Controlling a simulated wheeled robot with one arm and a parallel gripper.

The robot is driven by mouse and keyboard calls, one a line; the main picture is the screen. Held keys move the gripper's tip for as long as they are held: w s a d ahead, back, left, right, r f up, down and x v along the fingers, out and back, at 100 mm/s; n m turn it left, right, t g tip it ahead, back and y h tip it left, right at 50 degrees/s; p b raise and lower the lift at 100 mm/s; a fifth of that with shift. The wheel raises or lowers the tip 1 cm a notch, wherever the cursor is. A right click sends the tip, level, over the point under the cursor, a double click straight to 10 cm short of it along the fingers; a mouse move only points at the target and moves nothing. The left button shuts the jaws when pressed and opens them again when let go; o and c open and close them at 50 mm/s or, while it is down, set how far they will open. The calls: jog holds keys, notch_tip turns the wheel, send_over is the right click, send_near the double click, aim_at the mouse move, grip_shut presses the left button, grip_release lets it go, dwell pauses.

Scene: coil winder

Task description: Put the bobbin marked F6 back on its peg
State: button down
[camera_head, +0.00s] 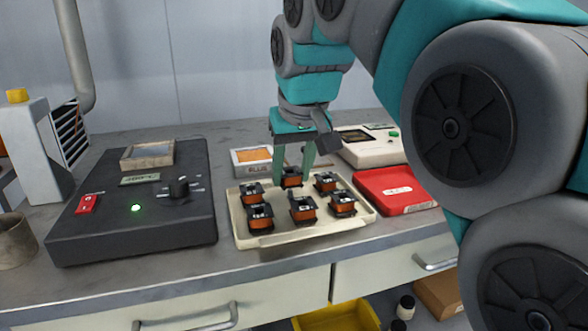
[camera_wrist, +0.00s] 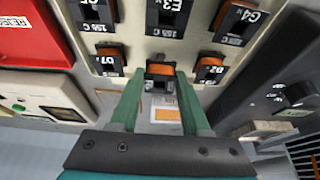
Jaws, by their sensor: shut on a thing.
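A bobbin with black flanges and orange-brown winding (camera_head: 291,181) is between the two green fingers of my gripper (camera_head: 292,176), at the back middle of a cream tray (camera_head: 285,239). My gripper is shut on it and points down. In the wrist view the held bobbin (camera_wrist: 160,71) sits between the fingertips at the tray's far edge. No marking on it is legible, so F6 cannot be confirmed. Its underside and any peg below are hidden; I cannot tell whether it is seated or just above the tray.
Several other labelled bobbins stand close around, including E3 (camera_wrist: 168,17) and G4 (camera_wrist: 236,20). A black control box (camera_head: 135,200) is left of the tray, a red tray (camera_head: 397,190) right. A small labelled box (camera_head: 251,161) and a cream instrument (camera_head: 375,147) stand behind.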

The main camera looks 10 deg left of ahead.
jog(key=shift+f+b, duration=0.55)
jog(key=shift+f, duration=0.55)
dwell(0.4)
jog(key=shift+c, duration=1.5)
grip_release()
jog(key=v, duration=0.7)
jog(key=shift+s+r, duration=0.15)
jog(key=shift+r, duration=0.2)
jog(key=shift+d, duration=0.1)
